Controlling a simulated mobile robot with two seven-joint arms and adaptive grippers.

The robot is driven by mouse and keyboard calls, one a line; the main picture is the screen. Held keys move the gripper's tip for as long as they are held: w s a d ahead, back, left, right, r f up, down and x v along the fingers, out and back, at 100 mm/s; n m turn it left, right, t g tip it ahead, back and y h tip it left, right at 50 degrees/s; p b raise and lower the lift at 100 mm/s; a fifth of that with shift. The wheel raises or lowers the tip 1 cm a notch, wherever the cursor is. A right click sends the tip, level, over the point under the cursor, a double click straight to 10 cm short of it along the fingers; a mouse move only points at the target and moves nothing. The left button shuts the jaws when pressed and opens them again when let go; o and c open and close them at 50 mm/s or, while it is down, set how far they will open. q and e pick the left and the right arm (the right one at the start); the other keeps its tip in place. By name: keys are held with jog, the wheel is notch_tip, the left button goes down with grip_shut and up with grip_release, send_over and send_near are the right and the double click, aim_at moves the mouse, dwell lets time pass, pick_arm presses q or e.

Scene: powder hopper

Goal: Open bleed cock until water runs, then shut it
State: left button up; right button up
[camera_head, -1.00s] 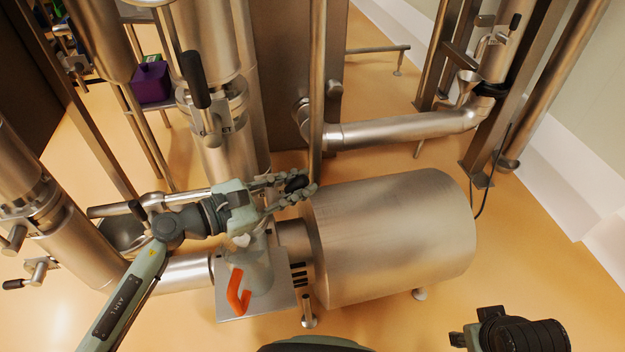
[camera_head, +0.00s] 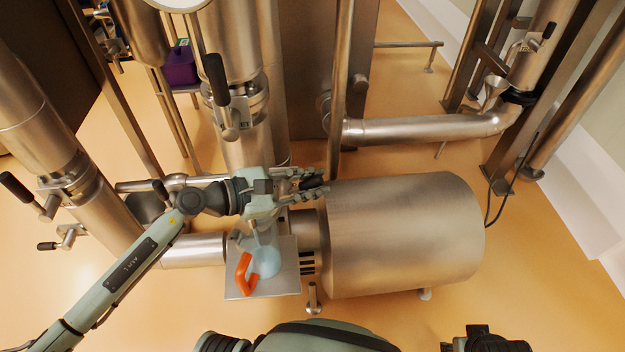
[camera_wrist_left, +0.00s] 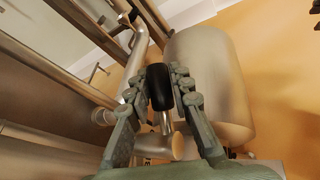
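A black-gripped lever on a metal stem (camera_wrist_left: 160,88), which looks like the bleed cock's handle, stands between the fingers of my left gripper (camera_wrist_left: 160,72) in the wrist view. The fingers are open, one on each side, with narrow gaps. In the head view my left gripper (camera_head: 318,182) is at the upper left end of the big steel cylinder, and its fingers partly hide the dark grip. A clear jug (camera_head: 266,262) with an orange handle stands below the gripper on a metal plate (camera_head: 285,285). No running water shows. The cock's outlet is hidden. My right gripper does not show.
The steel cylinder (camera_head: 405,235) fills the space to the right of the gripper. A vertical pipe (camera_head: 338,90) rises just behind. Other black-handled valves (camera_head: 215,80) stand at the back and left. Open floor (camera_head: 540,250) lies at the right.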

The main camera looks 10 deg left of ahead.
pick_arm(q)
jog(key=o, duration=0.4)
jog(key=v, duration=1.2)
jog(key=shift+s, duration=0.1)
